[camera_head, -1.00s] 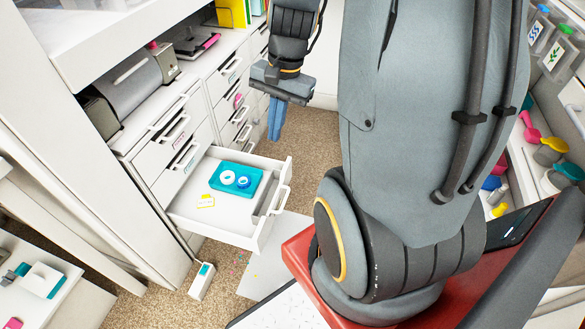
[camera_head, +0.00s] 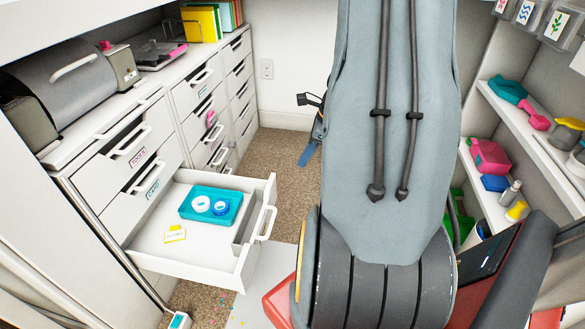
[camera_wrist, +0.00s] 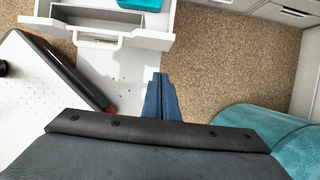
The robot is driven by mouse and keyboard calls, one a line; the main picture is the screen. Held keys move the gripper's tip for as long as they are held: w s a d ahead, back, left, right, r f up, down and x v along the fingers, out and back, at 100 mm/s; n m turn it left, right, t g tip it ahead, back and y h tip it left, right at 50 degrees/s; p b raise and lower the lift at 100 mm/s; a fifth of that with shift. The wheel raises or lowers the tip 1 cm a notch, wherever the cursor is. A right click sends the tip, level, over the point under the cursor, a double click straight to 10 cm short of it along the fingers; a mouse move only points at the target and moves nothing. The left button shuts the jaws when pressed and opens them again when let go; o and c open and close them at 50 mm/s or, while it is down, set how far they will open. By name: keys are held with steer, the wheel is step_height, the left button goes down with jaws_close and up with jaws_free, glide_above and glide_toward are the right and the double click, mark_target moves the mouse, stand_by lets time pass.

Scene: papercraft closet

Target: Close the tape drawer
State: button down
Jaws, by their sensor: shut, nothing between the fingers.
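The tape drawer (camera_head: 205,257) is a white drawer pulled out well from the left cabinet. It holds a teal tray (camera_head: 211,204) with two tape rolls (camera_head: 211,207) and a yellow label. Its front has a white handle (camera_head: 266,222); the handle also shows in the wrist view (camera_wrist: 102,42). My gripper (camera_head: 308,153) is mostly hidden behind my arm in the head view, beyond the drawer front and apart from it. In the wrist view my gripper (camera_wrist: 160,80) has its blue fingers shut and empty, over the floor below and to the right of the handle.
Other cabinet drawers, labelled Tools (camera_head: 139,156) and Card (camera_head: 153,190), are closed. A right shelf (camera_head: 540,140) holds several bottles and tools. Carpet (camera_head: 285,160) is free beyond the drawer. A teal cylindrical thing (camera_wrist: 262,140) lies at the lower right in the wrist view.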

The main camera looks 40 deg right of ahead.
steer(key=w+a+f+b, duration=0.4)
steer(key=w+f+b, duration=0.1)
steer(key=f, duration=0.3)
steer(key=shift+w+a, duration=0.3)
steer(key=shift+w, duration=0.1)
steer(key=shift+f, duration=0.1)
